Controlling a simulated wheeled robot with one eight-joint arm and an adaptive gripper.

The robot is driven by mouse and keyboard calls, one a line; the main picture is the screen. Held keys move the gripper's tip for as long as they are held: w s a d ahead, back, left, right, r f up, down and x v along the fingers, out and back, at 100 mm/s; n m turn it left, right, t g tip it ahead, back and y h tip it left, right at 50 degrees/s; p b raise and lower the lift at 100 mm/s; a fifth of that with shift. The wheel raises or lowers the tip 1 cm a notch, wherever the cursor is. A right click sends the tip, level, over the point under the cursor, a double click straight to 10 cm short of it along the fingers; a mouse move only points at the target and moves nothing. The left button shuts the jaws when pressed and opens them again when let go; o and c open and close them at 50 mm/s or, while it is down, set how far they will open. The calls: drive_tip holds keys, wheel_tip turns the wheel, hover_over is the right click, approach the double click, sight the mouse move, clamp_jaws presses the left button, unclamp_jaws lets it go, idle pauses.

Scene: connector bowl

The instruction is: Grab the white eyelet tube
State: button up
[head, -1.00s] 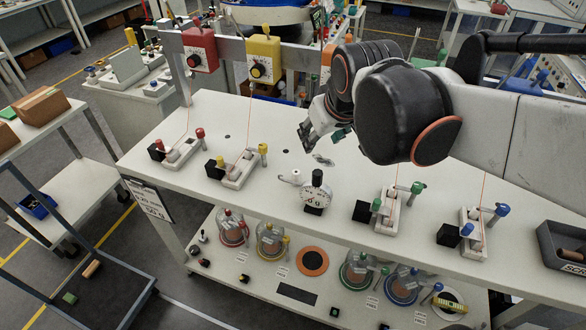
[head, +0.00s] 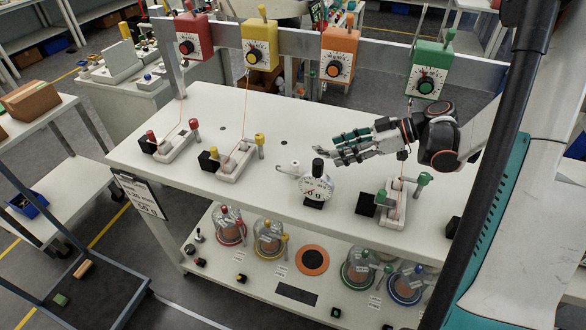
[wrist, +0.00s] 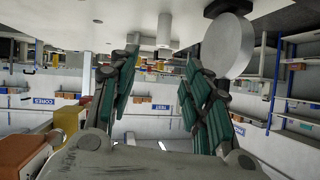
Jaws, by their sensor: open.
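The white eyelet tube (head: 295,167) is a small white upright piece on the white tabletop, just left of the round dial gauge (head: 317,187). My gripper (head: 335,150) is open and empty. It lies roughly level, fingers pointing left, behind and to the right of the tube in the head view. In the wrist view the table is at the top and the tube (wrist: 164,32) shows ahead, between the two spread green-padded fingers (wrist: 162,64) and apart from them. The eyelet itself is too small to make out.
The dial gauge shows as a round disc (wrist: 229,45) close to the right finger in the wrist view. Yellow (head: 234,160) and green (head: 396,205) lever fixtures stand on either side. Coloured dial boxes, including an orange one (head: 339,55), hang on the rail behind.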

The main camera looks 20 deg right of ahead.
drive_tip(key=d+n+y, duration=0.1)
drive_tip(key=d, duration=0.1)
drive_tip(key=b, duration=0.3)
approach(295, 169)
drive_tip(key=shift+w+a+f+t, duration=0.1)
drive_tip(key=shift+w+a+t, duration=0.05)
drive_tip(key=shift+w+a, duration=0.35)
drive_tip(key=shift+w+a+f+t, duration=0.15)
drive_tip(key=shift+w+a, duration=0.1)
drive_tip(key=shift+w, duration=0.35)
drive_tip(key=x, duration=0.1)
drive_tip(key=b+x, duration=0.1)
drive_tip(key=x, duration=0.1)
drive_tip(key=b+x, duration=0.1)
drive_tip(key=shift+s+a+f, duration=0.15)
drive_tip(key=shift+a+f, duration=0.15)
drive_tip(key=shift+w+a, duration=0.2)
drive_tip(key=shift+a, duration=0.1)
drive_tip(key=c, duration=1.1)
